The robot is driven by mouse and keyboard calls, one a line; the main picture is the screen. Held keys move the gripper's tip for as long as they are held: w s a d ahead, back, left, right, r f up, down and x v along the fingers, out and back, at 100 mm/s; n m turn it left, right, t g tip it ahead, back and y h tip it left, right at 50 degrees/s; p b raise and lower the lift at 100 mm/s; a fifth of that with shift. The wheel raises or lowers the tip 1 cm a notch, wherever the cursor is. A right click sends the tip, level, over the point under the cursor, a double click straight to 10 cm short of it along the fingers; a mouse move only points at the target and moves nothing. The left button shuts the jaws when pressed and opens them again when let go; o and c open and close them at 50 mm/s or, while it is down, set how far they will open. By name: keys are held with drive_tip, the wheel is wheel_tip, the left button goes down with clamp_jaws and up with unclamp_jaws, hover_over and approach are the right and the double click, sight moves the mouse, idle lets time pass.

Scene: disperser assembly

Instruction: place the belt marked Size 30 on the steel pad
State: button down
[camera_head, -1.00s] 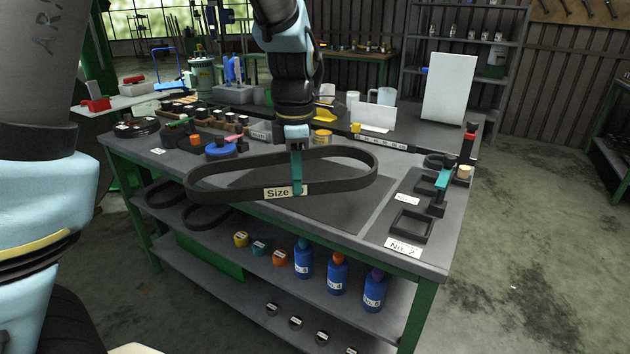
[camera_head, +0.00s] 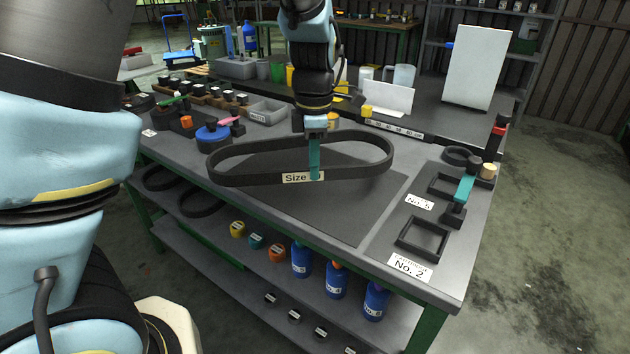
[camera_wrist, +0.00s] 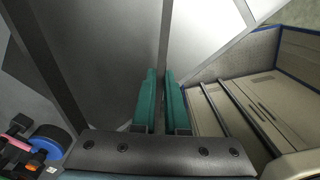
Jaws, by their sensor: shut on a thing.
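The belt marked Size 30 is a large dark oval loop (camera_head: 245,181) with a cream label reading "Size", the rest of it hidden by a finger. My gripper (camera_head: 315,176) points down with teal fingers shut on the belt's near strand at the label. In the wrist view the fingers (camera_wrist: 161,102) pinch the belt's thin edge. The steel pad (camera_head: 350,218) is a dark grey flat rectangle on the bench. The belt hangs over its back and left part, seemingly above it; the exact gap is hard to tell.
Square dark frames (camera_head: 423,238) with number labels and a teal-handled tool (camera_head: 463,190) stand right of the pad. A blue round part (camera_head: 213,134) and a grey bin (camera_head: 268,112) lie behind left. More belts (camera_head: 202,203) and blue bottles (camera_head: 336,281) are on the shelf below.

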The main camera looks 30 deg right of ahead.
wheel_tip(320, 180, down, 6)
drive_tip(key=shift+r, duration=0.1)
idle(0.4)
drive_tip(key=c, duration=0.9)
unclamp_jaws()
drive_tip(key=shift+c, duration=0.2)
wheel_tip(320, 180, up, 12)
